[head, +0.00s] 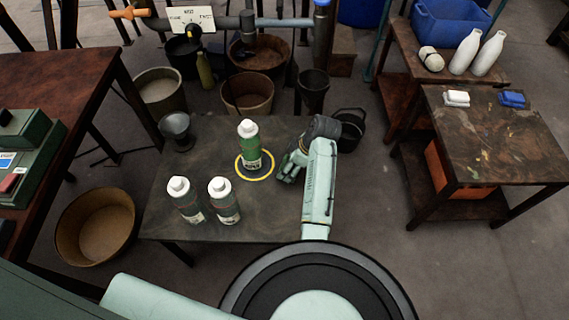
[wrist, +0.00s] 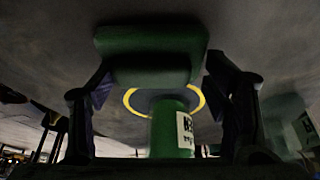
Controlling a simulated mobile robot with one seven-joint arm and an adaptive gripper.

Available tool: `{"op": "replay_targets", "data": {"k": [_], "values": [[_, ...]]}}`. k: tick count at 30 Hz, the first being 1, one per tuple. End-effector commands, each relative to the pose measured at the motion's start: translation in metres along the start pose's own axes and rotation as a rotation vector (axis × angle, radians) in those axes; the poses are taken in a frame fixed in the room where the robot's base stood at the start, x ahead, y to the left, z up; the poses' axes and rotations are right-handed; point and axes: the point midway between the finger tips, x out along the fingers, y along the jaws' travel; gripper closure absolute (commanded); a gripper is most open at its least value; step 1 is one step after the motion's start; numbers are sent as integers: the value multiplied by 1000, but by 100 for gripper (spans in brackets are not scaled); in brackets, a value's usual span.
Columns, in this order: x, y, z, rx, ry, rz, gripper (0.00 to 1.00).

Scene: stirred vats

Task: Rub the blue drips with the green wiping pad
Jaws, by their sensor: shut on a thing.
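In the wrist view my gripper (wrist: 158,82) is shut on the green wiping pad (wrist: 150,50), with a finger on each side. In the head view my gripper (head: 288,166) is low over the dark table, just right of a green bottle (head: 249,142) with a white cap. The bottle stands upright inside a yellow ring (head: 238,172) on the table. The bottle (wrist: 170,130) and ring (wrist: 205,100) also show beyond the pad in the wrist view. I cannot make out any blue drips; the bottle's side facing the gripper is partly hidden.
Two white-capped bottles (head: 184,200) (head: 224,201) stand at the table's front left. A dark cup (head: 176,130) is at its back left. The right bench (head: 490,150) holds a white pad (head: 457,97) and a blue pad (head: 512,98). Buckets stand behind the table.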

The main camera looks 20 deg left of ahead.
Motion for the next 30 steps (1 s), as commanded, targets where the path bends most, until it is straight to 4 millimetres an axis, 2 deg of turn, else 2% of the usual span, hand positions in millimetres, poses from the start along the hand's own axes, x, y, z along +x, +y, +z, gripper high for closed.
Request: {"op": "replay_targets", "data": {"k": [6, 14, 30], "values": [[-6, 7, 17, 1, 0, 1, 52], [-5, 6, 20, 0, -1, -1, 52], [7, -6, -14, -1, -1, -2, 52]]}}
